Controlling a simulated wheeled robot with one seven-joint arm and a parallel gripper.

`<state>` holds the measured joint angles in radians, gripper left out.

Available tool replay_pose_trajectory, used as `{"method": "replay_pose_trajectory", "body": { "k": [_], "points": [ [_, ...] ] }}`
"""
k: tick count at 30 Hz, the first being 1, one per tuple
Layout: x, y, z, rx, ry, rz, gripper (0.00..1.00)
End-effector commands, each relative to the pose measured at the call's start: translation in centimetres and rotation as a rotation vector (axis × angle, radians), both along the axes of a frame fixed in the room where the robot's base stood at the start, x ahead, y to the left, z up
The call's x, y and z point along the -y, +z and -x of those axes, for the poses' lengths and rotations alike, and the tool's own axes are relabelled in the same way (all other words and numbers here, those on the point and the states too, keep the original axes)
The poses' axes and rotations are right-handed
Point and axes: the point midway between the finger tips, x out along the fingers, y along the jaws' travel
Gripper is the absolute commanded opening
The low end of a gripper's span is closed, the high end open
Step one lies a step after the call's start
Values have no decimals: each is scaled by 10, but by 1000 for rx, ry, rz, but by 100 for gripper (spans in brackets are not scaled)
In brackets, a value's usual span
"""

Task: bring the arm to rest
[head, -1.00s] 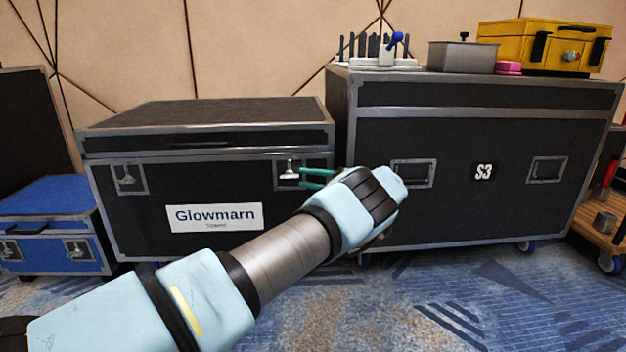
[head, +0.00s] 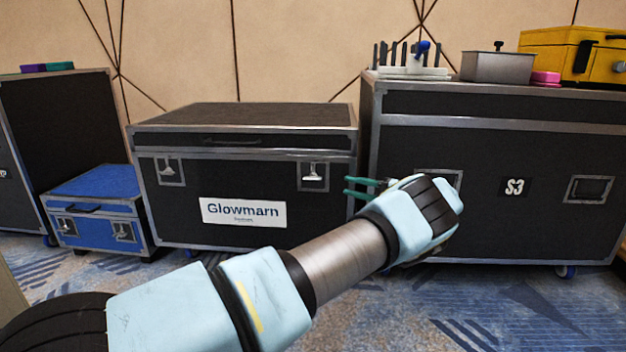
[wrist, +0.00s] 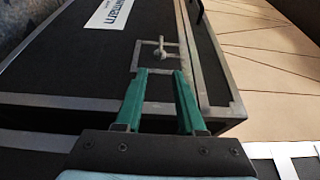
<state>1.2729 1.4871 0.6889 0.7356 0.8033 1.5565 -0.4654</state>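My gripper (head: 347,187) is held out in front of the cases, with its green fingers pointing left toward the gap beside the Glowmarn case (head: 300,215). In the wrist view my gripper (wrist: 158,78) shows two green fingers spread apart with nothing between them. Beyond the fingertips in that view is a metal latch (wrist: 160,50) on the Glowmarn case; I see no clear contact. My arm reaches in from the lower left of the head view.
A black S3 case (head: 480,190) stands at right, bearing a tool rack (head: 412,72), a metal box (head: 497,67), a pink block (head: 546,78) and a yellow case (head: 575,55). A blue case (head: 95,190) sits at left beside a tall black case (head: 75,120). Patterned carpet (head: 420,310) is open in front.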

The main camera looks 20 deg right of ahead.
Motion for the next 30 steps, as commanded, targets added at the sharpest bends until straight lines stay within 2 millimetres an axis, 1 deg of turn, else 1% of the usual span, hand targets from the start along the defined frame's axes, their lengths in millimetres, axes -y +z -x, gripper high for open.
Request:
{"method": "replay_pose_trajectory", "body": {
  "k": [2, 5, 8, 9, 11, 12, 13, 14, 15, 17, 18, 20, 21, 23, 24, 26, 27, 29, 30],
  "points": [
    [0, 0, 0, -1, 1, 1, 39],
    [-12, 4, -8, -22, 22, 10, 39],
    [-44, 11, -28, -84, 79, 45, 39],
    [-63, 14, -38, -122, 110, 66, 39],
    [-95, 18, -51, -188, 162, 108, 39],
    [-120, 21, -59, -236, 200, 144, 39],
    [-140, 23, -64, -276, 228, 175, 39],
    [-160, 24, -68, -315, 256, 209, 39],
    [-187, 26, -71, -369, 292, 258, 39],
    [-224, 28, -70, -444, 340, 340, 39],
    [-247, 30, -66, -491, 367, 397, 39],
    [-278, 32, -57, -554, 403, 487, 39],
    [-297, 34, -49, -592, 423, 548, 39],
    [-321, 38, -35, -642, 447, 641, 39],
    [-336, 42, -23, -668, 461, 705, 39],
    [-355, 48, -5, -702, 475, 799, 39],
    [-366, 53, 9, -720, 482, 861, 39],
    [-380, 61, 30, -737, 486, 952, 39],
    [-388, 67, 45, -746, 487, 1012, 39]
  ]
}}
